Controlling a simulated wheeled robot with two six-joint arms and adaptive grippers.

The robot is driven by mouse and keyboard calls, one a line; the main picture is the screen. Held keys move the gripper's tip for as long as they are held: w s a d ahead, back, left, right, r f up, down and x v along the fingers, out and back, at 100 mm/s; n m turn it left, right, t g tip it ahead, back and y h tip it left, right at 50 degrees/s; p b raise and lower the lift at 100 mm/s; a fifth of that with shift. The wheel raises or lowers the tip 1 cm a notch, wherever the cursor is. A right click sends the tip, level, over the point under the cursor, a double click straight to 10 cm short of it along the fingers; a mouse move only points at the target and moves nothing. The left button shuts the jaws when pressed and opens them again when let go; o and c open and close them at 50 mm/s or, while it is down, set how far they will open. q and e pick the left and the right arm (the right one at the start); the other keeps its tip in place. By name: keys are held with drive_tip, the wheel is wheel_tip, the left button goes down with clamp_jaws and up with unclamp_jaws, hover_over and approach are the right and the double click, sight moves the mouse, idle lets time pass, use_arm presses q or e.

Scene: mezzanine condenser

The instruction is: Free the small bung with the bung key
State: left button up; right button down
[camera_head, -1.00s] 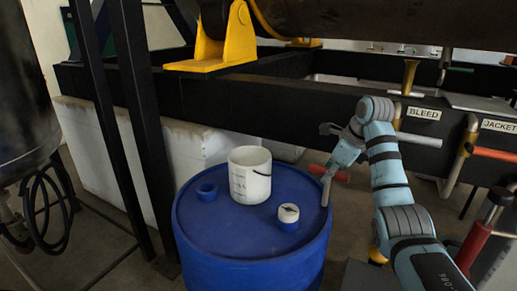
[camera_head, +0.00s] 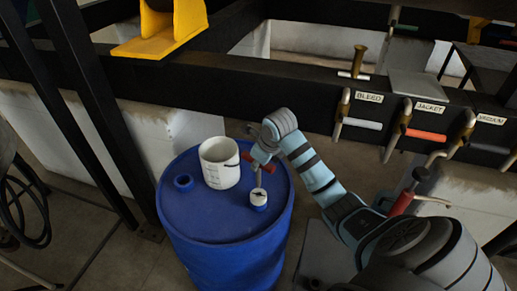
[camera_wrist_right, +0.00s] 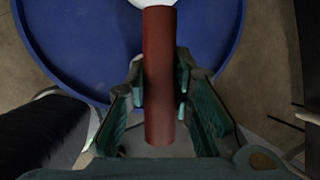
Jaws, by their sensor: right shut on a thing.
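The blue drum (camera_head: 222,222) stands upright with the small bung (camera_head: 258,199) on its top, white-faced with a dark mark across it. My right gripper (camera_head: 262,154) is above the drum's right part, shut on the red handle of the bung key (camera_head: 258,163). The key's shaft points down at the small bung; I cannot tell whether its tip touches. In the right wrist view the red handle (camera_wrist_right: 160,80) lies between the fingers of my right gripper (camera_wrist_right: 160,88), and the key's lower end is hidden. My left gripper is not in view.
A white bucket (camera_head: 220,172) stands on the drum, close left of the key. Behind runs a black beam with labelled valves, including BLEED (camera_head: 362,124) and JACKET (camera_head: 425,135).

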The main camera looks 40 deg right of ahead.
drive_tip(key=shift+d+f, duration=0.1)
drive_tip(key=shift+f, duration=0.15)
drive_tip(key=shift+f, duration=0.1)
